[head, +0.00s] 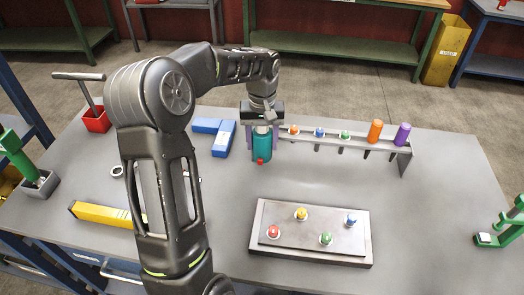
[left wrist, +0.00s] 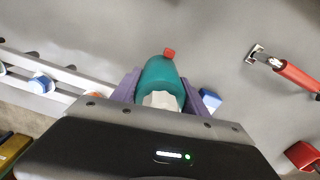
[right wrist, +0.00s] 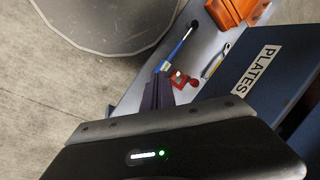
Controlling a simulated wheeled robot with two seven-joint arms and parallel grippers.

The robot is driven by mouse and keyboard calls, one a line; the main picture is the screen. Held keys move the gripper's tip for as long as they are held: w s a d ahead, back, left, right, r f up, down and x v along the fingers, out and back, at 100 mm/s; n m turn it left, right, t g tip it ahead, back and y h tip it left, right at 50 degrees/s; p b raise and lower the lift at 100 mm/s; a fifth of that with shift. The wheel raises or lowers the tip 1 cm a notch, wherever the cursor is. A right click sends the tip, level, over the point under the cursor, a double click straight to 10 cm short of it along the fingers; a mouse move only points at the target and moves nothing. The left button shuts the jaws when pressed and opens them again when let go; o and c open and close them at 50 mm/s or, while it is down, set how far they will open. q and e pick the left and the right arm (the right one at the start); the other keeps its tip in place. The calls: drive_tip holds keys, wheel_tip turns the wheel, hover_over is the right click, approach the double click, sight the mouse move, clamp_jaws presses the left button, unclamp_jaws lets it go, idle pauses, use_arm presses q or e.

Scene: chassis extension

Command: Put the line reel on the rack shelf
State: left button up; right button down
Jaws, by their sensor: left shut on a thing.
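The line reel, a teal body with a small red tip (head: 262,148), is held between the purple fingers of my left gripper (head: 263,140). It also shows in the left wrist view (left wrist: 163,74), with its red tip pointing away from the palm. The reel hangs red end down, near the left end of the rack shelf (head: 350,143); its height over the table is hard to tell. The rack is a narrow grey metal shelf with several coloured items along it. My right gripper (right wrist: 158,92) shows in the right wrist view, purple fingers together and empty, away from the bench top.
Blue blocks (head: 222,136) lie left of the reel. A board with coloured knobs (head: 312,248) is in front. A yellow bar (head: 105,215), a red block with a T-handle (head: 97,119) and green tools stand at the sides. The table's right part is mostly clear.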

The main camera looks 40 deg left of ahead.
sight(262, 152)
use_arm(q)
wheel_tip(262, 152, down, 4)
drive_tip(key=shift+p, duration=0.3)
drive_tip(key=shift+f, duration=0.25)
drive_tip(key=shift+f, duration=0.15)
drive_tip(key=o, duration=1.5)
